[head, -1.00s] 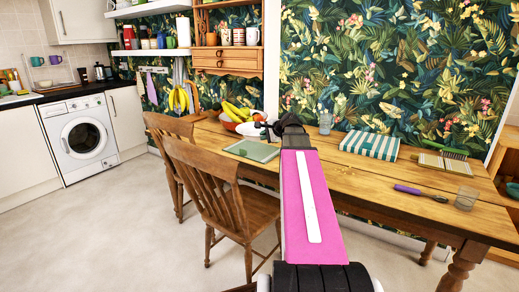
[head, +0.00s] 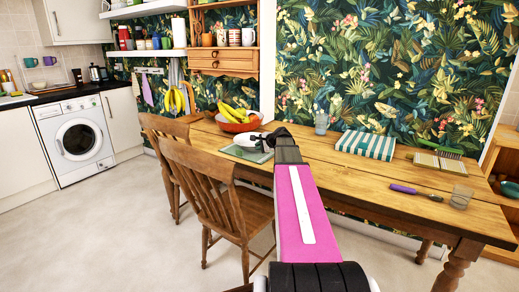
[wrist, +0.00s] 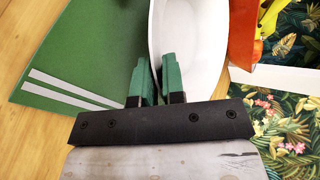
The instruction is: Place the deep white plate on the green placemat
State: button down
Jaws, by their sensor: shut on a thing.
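The deep white plate (wrist: 195,40) is in my gripper (wrist: 158,78), whose green fingertips pinch its rim in the wrist view. The plate looks steeply tilted there and is cut off at the top. The green placemat (wrist: 85,45), with two pale stripes, lies on the table to the left of the plate in that view. In the head view the plate (head: 247,140) appears in front of the far part of the placemat (head: 240,153). My gripper (head: 268,138) is partly hidden by my arm there. I cannot tell whether the plate touches the mat.
An orange bowl of bananas (head: 238,124) stands just behind the plate. A glass (head: 321,122), a striped teal-and-white box or cloth (head: 366,145), a purple-handled utensil (head: 415,191) and another glass (head: 461,196) are further right. Wooden chairs (head: 215,180) stand at the front edge.

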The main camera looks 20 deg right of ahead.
jog(key=shift+f, duration=0.35)
jog(key=shift+f, duration=0.1)
jog(key=c, duration=1.2)
grip_release()
jog(key=v, duration=1.2)
